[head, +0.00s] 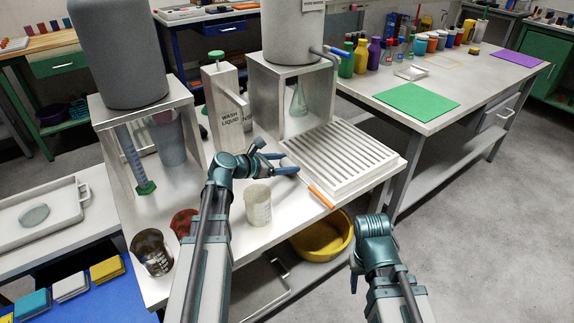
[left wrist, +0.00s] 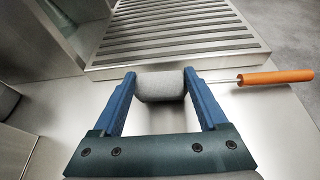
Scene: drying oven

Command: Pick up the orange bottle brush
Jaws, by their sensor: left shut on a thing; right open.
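The orange bottle brush has an orange handle (head: 320,197), a thin metal shaft and a grey cylindrical head. In the left wrist view its orange handle (left wrist: 275,77) points right and its grey head (left wrist: 160,87) sits between the blue fingers. My left gripper (head: 276,163) is shut on this grey head, in front of the slatted drying rack. I cannot tell whether the brush touches the table or is just above it. My right gripper (head: 354,274) is open and empty, low at the right, off the table's front edge.
A white slatted rack (head: 345,155) lies just behind the brush. A yellow basin (head: 322,240) sits on the lower shelf.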

